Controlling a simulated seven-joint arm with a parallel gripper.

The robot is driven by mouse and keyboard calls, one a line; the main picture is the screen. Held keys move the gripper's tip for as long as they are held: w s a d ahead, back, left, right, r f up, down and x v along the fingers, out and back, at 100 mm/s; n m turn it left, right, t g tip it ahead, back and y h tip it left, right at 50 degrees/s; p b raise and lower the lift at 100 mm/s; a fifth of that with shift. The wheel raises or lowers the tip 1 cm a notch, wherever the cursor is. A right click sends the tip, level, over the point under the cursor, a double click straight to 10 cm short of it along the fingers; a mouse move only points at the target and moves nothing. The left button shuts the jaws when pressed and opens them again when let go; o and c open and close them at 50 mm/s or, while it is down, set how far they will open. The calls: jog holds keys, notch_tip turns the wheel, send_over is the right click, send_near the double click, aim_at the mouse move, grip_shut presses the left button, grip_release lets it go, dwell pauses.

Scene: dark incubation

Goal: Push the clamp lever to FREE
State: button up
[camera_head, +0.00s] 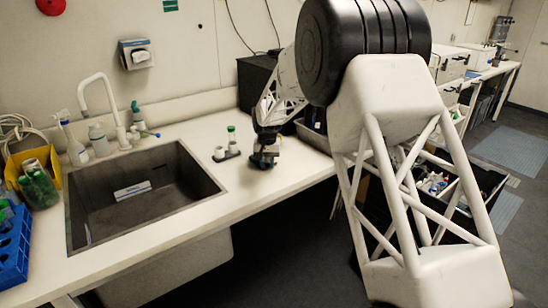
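My arm reaches over the counter, and my gripper (264,160) is low at its end, close to the counter top. Just left of it is a small dark stand (228,155) that holds an upright tube with a green cap (231,130) and a short pale cylinder (219,152). A small gap shows between the stand and my gripper. I cannot make out a clamp lever or a FREE mark at this size. The fingers are dark and too small to tell open from shut.
A dark sink (130,200) with a white tap (95,85) is left of the stand. Bottles (72,145), a yellow bin (15,165) and a blue rack (14,255) are farther left. A black box (255,80) stands behind my arm. Counter in front of the stand is clear.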

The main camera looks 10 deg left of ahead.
jog(key=shift+o, duration=1.4)
jog(key=shift+r, duration=0.15)
jog(key=shift+r, duration=2.1)
